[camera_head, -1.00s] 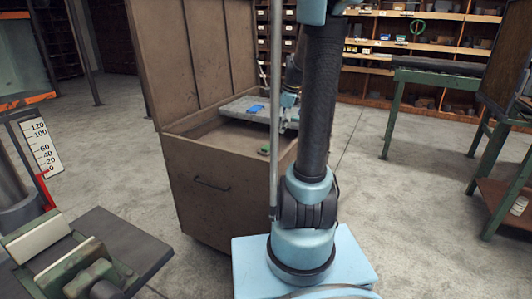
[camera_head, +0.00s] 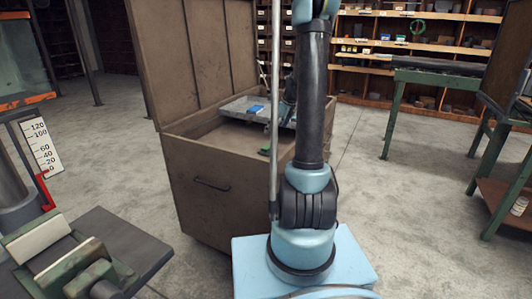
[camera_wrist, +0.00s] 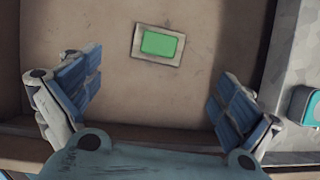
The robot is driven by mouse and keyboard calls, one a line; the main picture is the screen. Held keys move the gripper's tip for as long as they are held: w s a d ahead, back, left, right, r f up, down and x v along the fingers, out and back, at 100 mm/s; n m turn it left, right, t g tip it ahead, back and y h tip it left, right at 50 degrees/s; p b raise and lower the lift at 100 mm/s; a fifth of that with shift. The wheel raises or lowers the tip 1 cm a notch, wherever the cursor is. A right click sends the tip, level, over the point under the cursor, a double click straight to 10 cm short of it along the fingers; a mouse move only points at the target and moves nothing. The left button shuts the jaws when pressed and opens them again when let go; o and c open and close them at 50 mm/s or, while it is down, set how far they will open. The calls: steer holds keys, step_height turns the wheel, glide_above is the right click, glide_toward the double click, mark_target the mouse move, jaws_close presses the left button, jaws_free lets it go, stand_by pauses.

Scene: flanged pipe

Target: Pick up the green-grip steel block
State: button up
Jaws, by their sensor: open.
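The green-grip steel block (camera_wrist: 159,44) lies on the brown floor of an open chest, a green pad on a pale rectangular plate. In the head view the block (camera_head: 264,150) shows small near the chest's right front side, partly beside my arm. My gripper (camera_wrist: 155,88) is open and empty above the chest, its two blue-padded fingers spread wide. In the wrist view the block lies between the fingers' directions but beyond their tips, apart from both. In the head view my gripper is mostly hidden behind my arm.
The brown chest (camera_head: 215,215) has its lid (camera_head: 212,55) raised at the back. A grey tray (camera_head: 236,106) with a blue item (camera_head: 256,109) lies across it; its grey surface (camera_wrist: 297,70) edges the wrist view at right. The chest floor around the block is bare.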

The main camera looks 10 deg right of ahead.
mark_target(267, 147)
steer(key=shift+x, duration=5.7)
steer(key=shift+w+r, duration=0.1)
steer(key=c, duration=1.5)
